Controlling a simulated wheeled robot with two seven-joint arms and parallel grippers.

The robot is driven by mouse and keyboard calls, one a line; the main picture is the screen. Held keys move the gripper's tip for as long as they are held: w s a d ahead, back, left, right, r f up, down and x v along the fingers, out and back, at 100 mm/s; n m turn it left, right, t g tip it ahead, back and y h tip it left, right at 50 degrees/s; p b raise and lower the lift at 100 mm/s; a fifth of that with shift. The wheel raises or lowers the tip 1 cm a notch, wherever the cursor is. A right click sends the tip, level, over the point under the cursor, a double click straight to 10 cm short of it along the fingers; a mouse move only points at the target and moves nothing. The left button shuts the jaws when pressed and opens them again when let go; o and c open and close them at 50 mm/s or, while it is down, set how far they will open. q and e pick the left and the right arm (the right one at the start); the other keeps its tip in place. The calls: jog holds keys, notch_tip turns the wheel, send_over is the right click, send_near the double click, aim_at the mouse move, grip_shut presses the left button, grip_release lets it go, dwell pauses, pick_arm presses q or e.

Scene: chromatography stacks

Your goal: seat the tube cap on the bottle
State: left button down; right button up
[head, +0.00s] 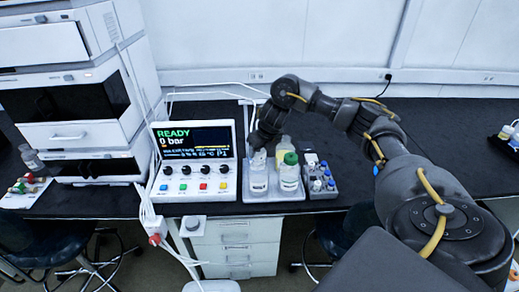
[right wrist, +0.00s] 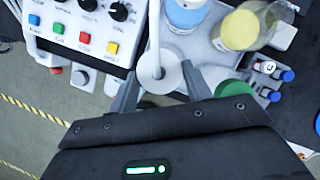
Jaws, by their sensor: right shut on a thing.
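My right gripper (head: 259,154) reaches down over the front-left bottle (head: 258,182), a clear bottle with a white label standing in a pale tray (head: 274,194). In the right wrist view the two fingers of the gripper (right wrist: 160,72) are closed on the sides of a round white tube cap (right wrist: 161,78). A white tube rises from the cap's middle. The cap is directly above or on the bottle's mouth; the fingers and cap hide the neck, so I cannot tell whether they touch. My left gripper is not in view.
A green-capped bottle (head: 289,172) stands close on the right, with a yellowish bottle (head: 284,147) behind. A grey vial rack (head: 319,181) is further right. The control box (head: 193,160) stands left of the tray.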

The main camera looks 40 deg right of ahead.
jog(key=shift+f, duration=0.2)
jog(key=shift+f+b, duration=0.75)
jog(key=shift+f, duration=0.05)
jog(key=shift+f, duration=0.25)
jog(key=shift+f, duration=0.25)
jog(key=o, duration=1.6)
jog(key=shift+c, duration=0.2)
jog(key=shift+r, duration=0.1)
